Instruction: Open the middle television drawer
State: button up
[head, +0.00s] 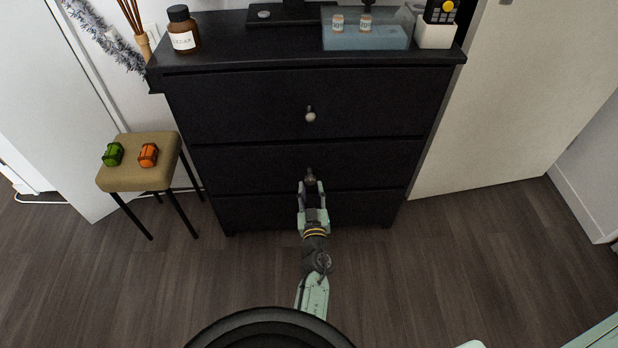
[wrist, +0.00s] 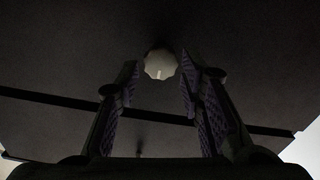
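The black dresser (head: 240,105) has three stacked drawers, and all look shut. The middle drawer (head: 245,163) has a round knob (head: 310,178) at its centre. My gripper (head: 311,185) is in front of that drawer, with its fingers open to either side of the knob. In the wrist view, a pale knob (wrist: 160,63) shows between and slightly beyond the two open fingertips (wrist: 159,72), with a gap on both sides. I see no contact. The lower drawer is partly hidden behind my gripper.
The top drawer's knob (head: 310,116) is above my gripper. A stool (head: 116,180) with a green and an orange object stands at left. The dresser top holds a brown bottle (head: 183,30) and a blue clear box (head: 365,38). Floor on both sides of my arm is clear.

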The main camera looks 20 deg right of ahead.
aim_at(310, 182)
jog(key=b+x, duration=0.1)
jog(key=x, duration=0.4)
jog(key=shift+w, duration=0.2)
jog(key=shift+c, duration=0.5)
grip_shut()
